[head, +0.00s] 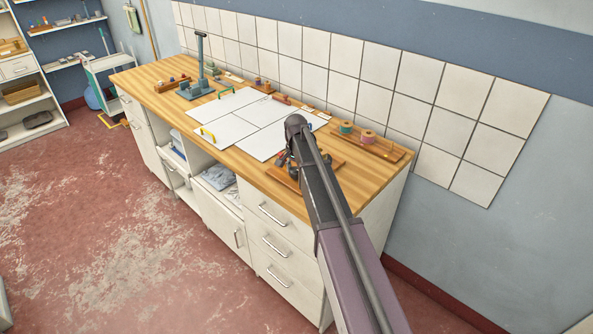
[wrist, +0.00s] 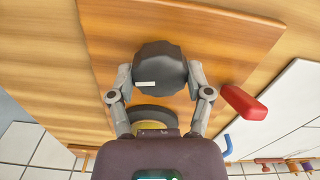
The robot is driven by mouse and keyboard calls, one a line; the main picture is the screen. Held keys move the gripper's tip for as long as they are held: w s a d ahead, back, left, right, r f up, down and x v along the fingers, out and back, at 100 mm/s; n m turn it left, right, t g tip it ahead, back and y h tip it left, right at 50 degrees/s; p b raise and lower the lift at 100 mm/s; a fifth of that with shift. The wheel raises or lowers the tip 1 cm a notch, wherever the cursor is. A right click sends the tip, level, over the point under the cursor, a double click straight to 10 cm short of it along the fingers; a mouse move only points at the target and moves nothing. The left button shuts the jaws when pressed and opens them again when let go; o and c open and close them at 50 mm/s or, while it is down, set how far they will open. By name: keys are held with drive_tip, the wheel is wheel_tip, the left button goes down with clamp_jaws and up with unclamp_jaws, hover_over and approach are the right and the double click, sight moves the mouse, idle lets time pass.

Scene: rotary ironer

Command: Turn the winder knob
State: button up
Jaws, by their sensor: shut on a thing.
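The winder knob (wrist: 158,70) is a dark, faceted round knob with a white mark on its face, seen in the wrist view. My gripper (wrist: 159,74) has one finger on each side of it and is shut on it. A dark disc with a yellow part (wrist: 152,116) shows behind the knob, partly hidden by my gripper body. The knob is over a wooden board (wrist: 225,35) on the bench. In the head view my arm hides most of this spot, and the board (head: 283,178) shows only in part.
A red handle (wrist: 243,102) stands close to my right finger in the wrist view. White panels (head: 235,112) lie on the wooden bench (head: 150,76). Spools (head: 367,137) on a board stand near the tiled wall, and a green-grey stand (head: 201,62) is at the far end.

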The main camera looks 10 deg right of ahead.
drive_tip(key=shift+n, duration=0.3)
drive_tip(key=n, duration=0.9)
drive_tip(key=shift+n, duration=0.3)
drive_tip(key=n, duration=0.4)
drive_tip(key=shift+n, duration=0.3)
drive_tip(key=n, duration=0.4)
drive_tip(key=shift+n, duration=0.4)
drive_tip(key=o, duration=1.1)
drive_tip(key=shift+o, duration=0.2)
